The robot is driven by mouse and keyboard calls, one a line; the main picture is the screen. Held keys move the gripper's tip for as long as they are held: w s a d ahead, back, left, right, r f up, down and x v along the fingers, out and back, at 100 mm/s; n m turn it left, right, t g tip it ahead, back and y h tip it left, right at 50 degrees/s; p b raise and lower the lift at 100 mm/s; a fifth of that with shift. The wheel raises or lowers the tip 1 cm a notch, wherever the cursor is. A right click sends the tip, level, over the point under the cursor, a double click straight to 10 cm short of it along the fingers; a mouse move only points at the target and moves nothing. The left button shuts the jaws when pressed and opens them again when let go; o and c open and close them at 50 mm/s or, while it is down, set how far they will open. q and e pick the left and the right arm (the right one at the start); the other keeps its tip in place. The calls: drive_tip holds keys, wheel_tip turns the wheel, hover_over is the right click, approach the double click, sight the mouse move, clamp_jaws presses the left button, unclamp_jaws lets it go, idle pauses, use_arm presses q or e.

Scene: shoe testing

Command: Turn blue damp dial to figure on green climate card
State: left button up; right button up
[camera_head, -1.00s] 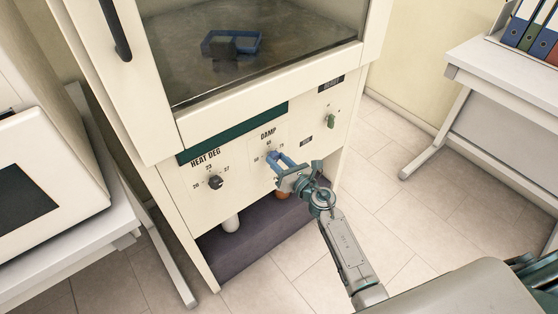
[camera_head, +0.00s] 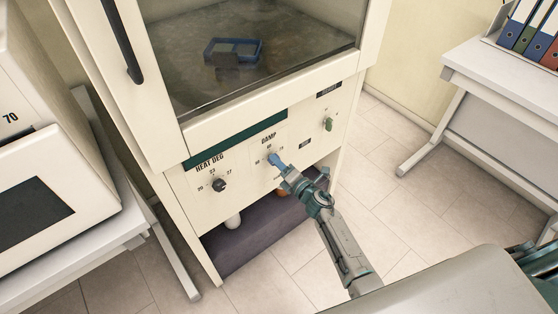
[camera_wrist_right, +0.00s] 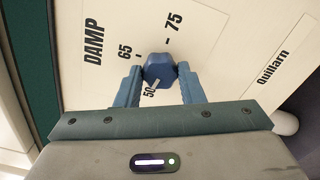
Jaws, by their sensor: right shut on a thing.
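The blue damp dial (camera_wrist_right: 158,68) sits on the cream cabinet panel between the two fingers of my right gripper (camera_wrist_right: 160,76), which is shut on it. Its white pointer mark is on the side of the figure 50; 65 and 75 are printed around it. In the head view my right gripper (camera_head: 279,164) reaches the panel under the word DAMP, and its fingers largely hide the dial. No green climate card can be made out in either view. My left gripper is not in view.
A black HEAT DEG dial (camera_head: 219,185) is left of the damp dial and a green knob (camera_head: 328,124) is to its right. A blue tray (camera_head: 233,51) is behind the cabinet glass. A white appliance (camera_head: 40,190) stands left, and a desk with binders (camera_head: 528,30) right.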

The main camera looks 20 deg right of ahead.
drive_tip(key=shift+m+p, duration=1.7)
drive_tip(key=shift+m, duration=1.6)
drive_tip(key=shift+f, duration=0.1)
drive_tip(key=o, duration=1)
drive_tip(key=shift+s, duration=0.1)
drive_tip(key=b+v, duration=0.1)
drive_tip(key=v, duration=0.9)
drive_tip(key=shift+s+b, duration=0.3)
drive_tip(key=shift+d, duration=0.15)
